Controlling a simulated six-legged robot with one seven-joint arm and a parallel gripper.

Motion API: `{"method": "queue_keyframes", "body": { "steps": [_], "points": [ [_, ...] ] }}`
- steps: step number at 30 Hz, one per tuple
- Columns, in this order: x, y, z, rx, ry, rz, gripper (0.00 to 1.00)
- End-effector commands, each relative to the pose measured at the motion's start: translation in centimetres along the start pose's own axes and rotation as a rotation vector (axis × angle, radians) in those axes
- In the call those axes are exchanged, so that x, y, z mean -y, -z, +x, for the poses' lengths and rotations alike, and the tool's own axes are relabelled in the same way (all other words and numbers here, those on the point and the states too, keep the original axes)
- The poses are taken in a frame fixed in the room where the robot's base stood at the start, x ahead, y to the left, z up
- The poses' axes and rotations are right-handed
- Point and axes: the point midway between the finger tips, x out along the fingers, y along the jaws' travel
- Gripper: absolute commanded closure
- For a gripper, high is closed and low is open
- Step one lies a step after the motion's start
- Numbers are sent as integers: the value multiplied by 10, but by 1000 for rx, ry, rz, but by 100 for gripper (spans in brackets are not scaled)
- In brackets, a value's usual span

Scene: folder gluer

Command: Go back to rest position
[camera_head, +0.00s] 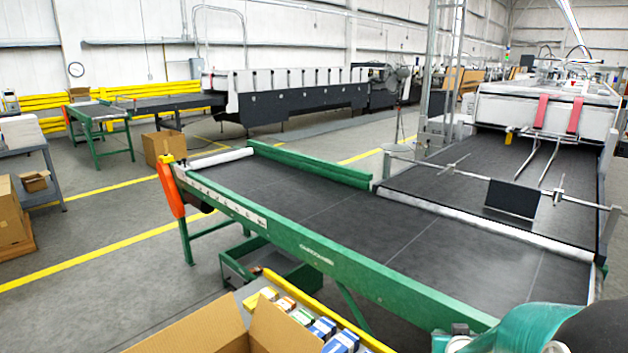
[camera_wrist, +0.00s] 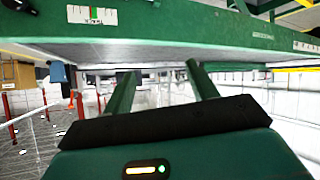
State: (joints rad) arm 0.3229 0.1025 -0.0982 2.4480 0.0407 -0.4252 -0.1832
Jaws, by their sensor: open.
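My gripper (camera_wrist: 163,68) shows in the wrist view as two green fingers held apart, in front of a dark bar and a green housing with a small light. Nothing is seen between the fingers. Its tips are close under the green side rail (camera_wrist: 160,36) that crosses the top of that view; I cannot tell whether they touch it. In the head view my teal arm (camera_head: 525,328) shows at the bottom right, by the near edge of the conveyor. The gripper's fingers cannot be made out there.
A green-framed conveyor (camera_head: 340,258) with an empty dark belt (camera_head: 330,208) fills the middle. A larger machine (camera_head: 545,112) is at the back right.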

Motion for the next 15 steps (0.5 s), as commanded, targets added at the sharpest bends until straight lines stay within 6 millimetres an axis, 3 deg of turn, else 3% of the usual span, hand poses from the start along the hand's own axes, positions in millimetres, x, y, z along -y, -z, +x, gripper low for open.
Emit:
{"method": "queue_keyframes", "body": {
  "steps": [1, 6, 15],
  "points": [
    [14, 12, -16, 16, 36, -2, 42],
    [55, 28, -72, 118, 144, -15, 42],
    [103, 26, -190, 306, 288, -80, 42]
  ]
}}
